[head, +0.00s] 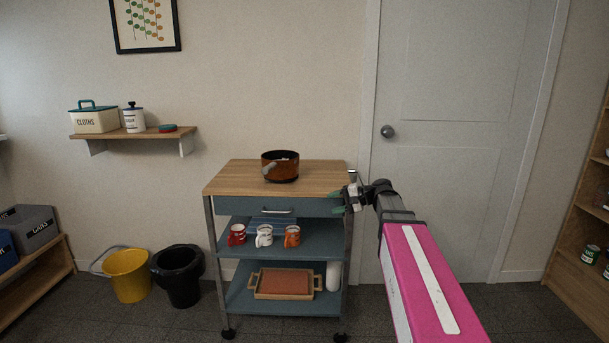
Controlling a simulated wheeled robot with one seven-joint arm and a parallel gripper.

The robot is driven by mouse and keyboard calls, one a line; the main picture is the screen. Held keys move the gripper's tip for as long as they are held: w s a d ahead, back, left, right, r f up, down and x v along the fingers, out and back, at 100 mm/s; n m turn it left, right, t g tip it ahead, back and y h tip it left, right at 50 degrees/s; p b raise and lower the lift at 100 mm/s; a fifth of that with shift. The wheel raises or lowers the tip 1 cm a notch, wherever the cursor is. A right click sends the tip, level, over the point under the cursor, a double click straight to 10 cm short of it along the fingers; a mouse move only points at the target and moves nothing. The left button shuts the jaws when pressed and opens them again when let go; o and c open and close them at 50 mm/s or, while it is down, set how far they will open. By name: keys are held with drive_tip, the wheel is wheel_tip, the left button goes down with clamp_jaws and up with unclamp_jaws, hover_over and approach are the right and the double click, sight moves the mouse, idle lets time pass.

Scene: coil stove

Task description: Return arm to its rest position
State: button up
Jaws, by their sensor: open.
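My arm reaches forward from the lower right of the head view, with a pink link nearest the camera. My gripper (341,201) is at its far end, by the right side of the cart (225,178). Its greenish fingers point left and stand apart, with nothing visible between them. In the picture the fingers overlap the cart's right post and the right end of its drawer front. I cannot tell whether they touch the cart.
A brown pot (280,166) stands on the cart's wooden top. Several mugs (264,236) are on its middle shelf, and a tray (285,284) is on the lower one. A yellow bucket (129,275) and a black bin (178,276) stand left. A closed door (455,180) is behind my arm.

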drive_tip(key=s+d+f+n+g+h, duration=0.1)
drive_tip(key=s+d+f+n+h, duration=0.1)
drive_tip(key=s+f+h, duration=0.4)
drive_tip(key=s+d+f+n+g+h, duration=0.2)
drive_tip(key=s+d+f+h, duration=0.3)
drive_tip(key=s+f, duration=0.8)
wheel_tip(320, 180, down, 7)
drive_tip(key=shift+s+f+h, duration=0.1)
drive_tip(key=shift+s+h, duration=0.25)
drive_tip(key=shift+h, duration=0.75)
drive_tip(key=shift+d, duration=0.1)
